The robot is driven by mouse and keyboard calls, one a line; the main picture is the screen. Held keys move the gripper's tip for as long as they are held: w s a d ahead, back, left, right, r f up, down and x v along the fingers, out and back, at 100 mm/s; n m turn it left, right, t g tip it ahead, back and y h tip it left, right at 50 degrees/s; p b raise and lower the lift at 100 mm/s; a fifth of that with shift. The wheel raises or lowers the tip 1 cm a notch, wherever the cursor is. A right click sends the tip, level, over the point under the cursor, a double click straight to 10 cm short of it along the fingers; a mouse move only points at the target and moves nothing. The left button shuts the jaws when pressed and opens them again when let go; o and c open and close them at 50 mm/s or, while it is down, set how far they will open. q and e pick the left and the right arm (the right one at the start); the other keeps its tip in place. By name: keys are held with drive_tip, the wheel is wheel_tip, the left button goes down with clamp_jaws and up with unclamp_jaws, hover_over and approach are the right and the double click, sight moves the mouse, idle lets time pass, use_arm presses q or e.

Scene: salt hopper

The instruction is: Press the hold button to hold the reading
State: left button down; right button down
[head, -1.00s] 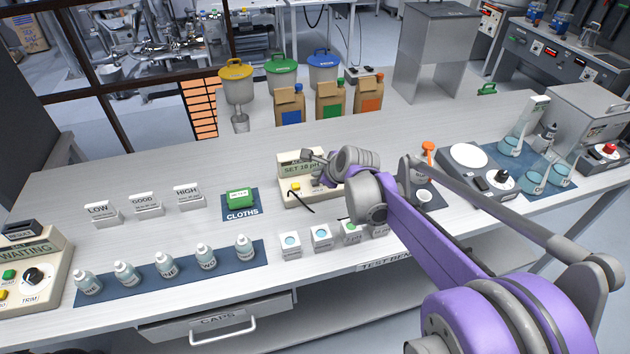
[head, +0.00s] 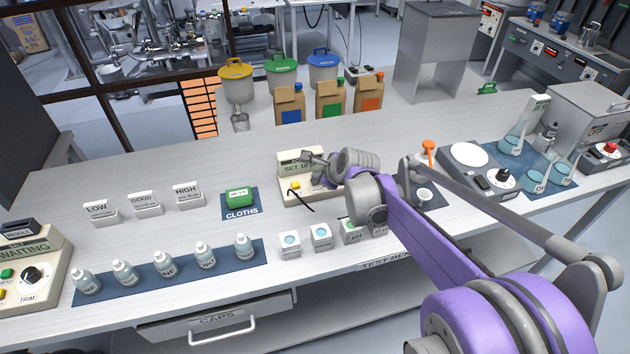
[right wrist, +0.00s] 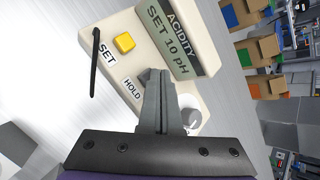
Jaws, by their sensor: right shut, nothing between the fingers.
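The cream acidity meter (head: 284,188) stands near the middle of the bench; it also shows in the right wrist view (right wrist: 126,22). Its display (right wrist: 170,38) reads "ACIDITY" and "SET 10 pH". A yellow button (right wrist: 124,43) sits by the SET label. The HOLD label (right wrist: 131,88) lies beside the tips of my right gripper (right wrist: 156,73), which is shut and empty over the meter. A dark grey piece beside the tips may be the hold button, mostly hidden; I cannot tell whether they touch. The right gripper (head: 308,158) also shows in the head view. My left gripper is not in view.
A black stick-like piece (right wrist: 95,62) projects by the SET label. A green cloth pack (head: 238,197) lies left of the meter. Small white boxes (head: 290,244) stand in front, and bottle-like bags (head: 290,104) stand behind.

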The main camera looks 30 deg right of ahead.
sight(318, 186)
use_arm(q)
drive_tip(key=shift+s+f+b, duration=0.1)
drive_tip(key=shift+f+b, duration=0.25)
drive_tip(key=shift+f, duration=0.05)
use_arm(e)
drive_tip(key=shift+f, duration=0.55)
idle(0.3)
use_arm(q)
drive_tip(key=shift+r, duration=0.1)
use_arm(e)
drive_tip(key=shift+r, duration=0.15)
use_arm(q)
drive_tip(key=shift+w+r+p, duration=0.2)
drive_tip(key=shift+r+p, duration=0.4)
drive_tip(key=shift+p, duration=0.05)
use_arm(e)
drive_tip(key=shift+r, duration=0.85)
